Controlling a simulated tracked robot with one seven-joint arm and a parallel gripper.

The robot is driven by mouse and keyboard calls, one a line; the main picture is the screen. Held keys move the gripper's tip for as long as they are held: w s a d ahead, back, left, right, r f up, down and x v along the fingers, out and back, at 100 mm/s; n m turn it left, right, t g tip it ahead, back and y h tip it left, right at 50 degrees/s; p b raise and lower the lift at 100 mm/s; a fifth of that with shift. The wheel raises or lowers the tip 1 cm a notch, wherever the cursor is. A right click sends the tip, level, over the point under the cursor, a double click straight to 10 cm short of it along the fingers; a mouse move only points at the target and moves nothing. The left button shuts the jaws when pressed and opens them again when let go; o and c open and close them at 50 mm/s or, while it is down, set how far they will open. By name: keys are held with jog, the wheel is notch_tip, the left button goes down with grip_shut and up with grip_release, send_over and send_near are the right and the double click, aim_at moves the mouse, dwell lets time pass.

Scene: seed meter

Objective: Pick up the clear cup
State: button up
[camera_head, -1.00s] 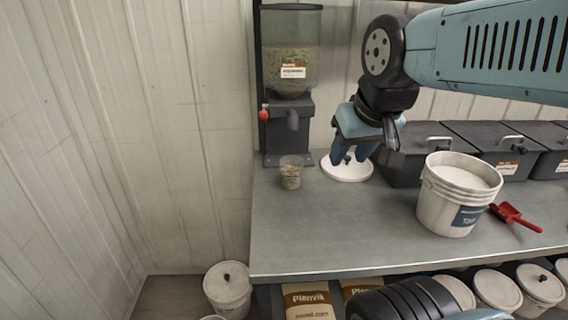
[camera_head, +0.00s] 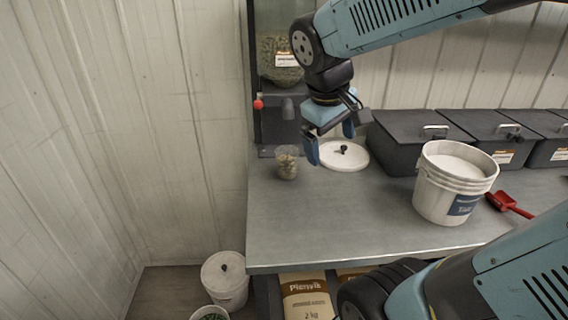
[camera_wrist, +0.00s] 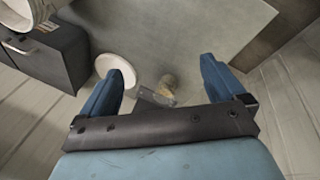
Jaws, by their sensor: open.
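The clear cup (camera_head: 286,163) stands upright on the grey counter at its left end, below the spout of the seed dispenser, with tan seed in it. It also shows in the wrist view (camera_wrist: 168,82), small and between the two fingers. My gripper (camera_head: 330,143) is open and empty, above the counter and a little to the right of the cup, apart from it. Its two blue fingers show at the sides of the wrist view (camera_wrist: 160,82).
The seed dispenser (camera_head: 283,100) with a red knob stands behind the cup. A white lid (camera_head: 350,160) lies right of the cup. A white bucket (camera_head: 440,205), a red scoop (camera_head: 510,204) and black bins (camera_head: 395,150) are further right. The counter front (camera_head: 310,225) is clear.

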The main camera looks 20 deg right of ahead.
jog(key=w+f+n+h, duration=0.1)
jog(key=w, duration=0.1)
jog(key=w+f+n+g+h, duration=0.1)
jog(key=w+n, duration=0.1)
jog(key=w+f+n+h, duration=0.1)
jog(key=w, duration=0.1)
jog(key=shift+a+g+h, duration=0.15)
jog(key=shift+g+h, duration=0.15)
jog(key=shift+g, duration=0.1)
jog(key=n+t+h, duration=0.5)
jog(key=n+h, duration=0.2)
jog(key=n, duration=0.7)
send_near(295, 153)
jog(key=x, duration=0.6)
jog(key=shift+f, duration=0.15)
jog(key=c, duration=1)
